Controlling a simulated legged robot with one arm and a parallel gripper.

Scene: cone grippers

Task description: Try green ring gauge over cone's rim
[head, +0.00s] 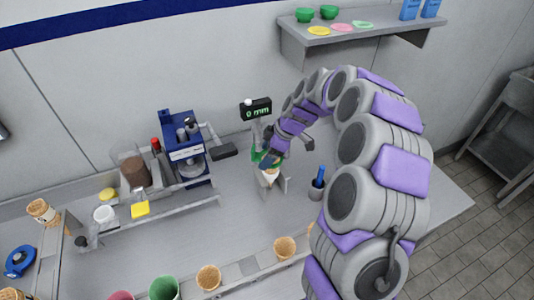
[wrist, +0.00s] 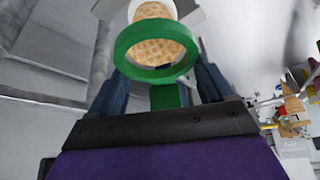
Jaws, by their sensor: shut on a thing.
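My gripper (head: 268,155) is shut on the handle of the green ring gauge (wrist: 150,76); the ring also shows in the head view (head: 257,156). In the wrist view, the dark fingers (wrist: 165,92) stand either side of the handle. A waffle cone (wrist: 156,42) shows through the ring's opening, with something white at its top. In the head view, the cone (head: 270,175) sits in a small grey stand (head: 273,189) just below my gripper. I cannot tell whether the ring is around the cone or only in line with it.
A readout showing 0 mm (head: 257,112) stands behind the cone. Several cones, such as one at the front (head: 285,247), line the near edge. A wall shelf (head: 350,38) holds green bowls.

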